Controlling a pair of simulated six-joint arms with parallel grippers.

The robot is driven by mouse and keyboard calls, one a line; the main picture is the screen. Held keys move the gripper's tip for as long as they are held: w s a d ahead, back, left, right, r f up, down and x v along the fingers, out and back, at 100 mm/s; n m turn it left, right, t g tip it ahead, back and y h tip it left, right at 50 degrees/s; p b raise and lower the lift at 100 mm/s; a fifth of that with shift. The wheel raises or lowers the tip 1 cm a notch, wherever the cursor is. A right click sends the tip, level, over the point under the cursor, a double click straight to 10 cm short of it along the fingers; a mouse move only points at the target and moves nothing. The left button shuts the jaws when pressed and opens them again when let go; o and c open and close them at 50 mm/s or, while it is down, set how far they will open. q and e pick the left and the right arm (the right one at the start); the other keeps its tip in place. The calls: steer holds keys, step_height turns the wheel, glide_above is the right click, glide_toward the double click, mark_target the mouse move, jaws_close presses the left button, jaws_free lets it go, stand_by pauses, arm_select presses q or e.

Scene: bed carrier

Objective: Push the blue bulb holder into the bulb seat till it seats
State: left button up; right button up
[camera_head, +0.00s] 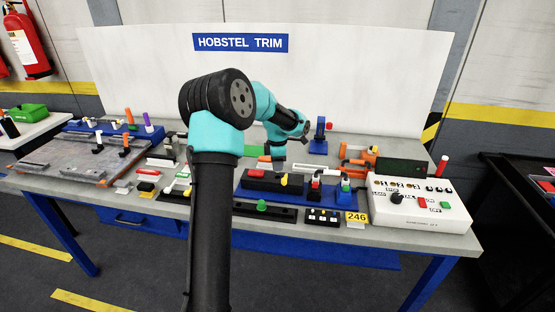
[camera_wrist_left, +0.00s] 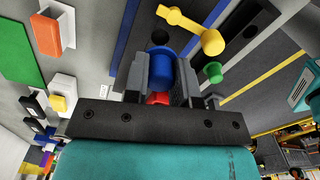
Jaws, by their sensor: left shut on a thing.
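In the left wrist view, the blue bulb holder (camera_wrist_left: 162,66) is between the two fingers of my left gripper (camera_head: 277,167), which is shut on it. A red part (camera_wrist_left: 158,98) shows behind it, between the fingers. Just past the holder's front end is a round dark hole (camera_wrist_left: 160,37), apparently the bulb seat, in a black block; the holder looks close to it, but I cannot tell whether it touches or has entered. In the head view, the gripper is above the black block (camera_head: 262,184), and the holder cannot be made out. My right gripper is not in view.
A yellow lever (camera_wrist_left: 190,27) lies beside the hole, and a green knob (camera_wrist_left: 214,72) stands to its right. A white control box (camera_head: 420,205) fills the bench's right end. A grey tray (camera_head: 75,160) lies left.

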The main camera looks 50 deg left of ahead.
arm_select(q)
steer(key=shift+f, duration=0.85)
steer(key=shift+f, duration=0.8)
stand_by(1.3)
steer(key=shift+r, duration=0.4)
steer(key=shift+f, duration=0.5)
stand_by(1.6)
steer(key=o, duration=1)
step_height(320, 180, up, 17)
steer(key=shift+r, duration=0.2)
stand_by(0.5)
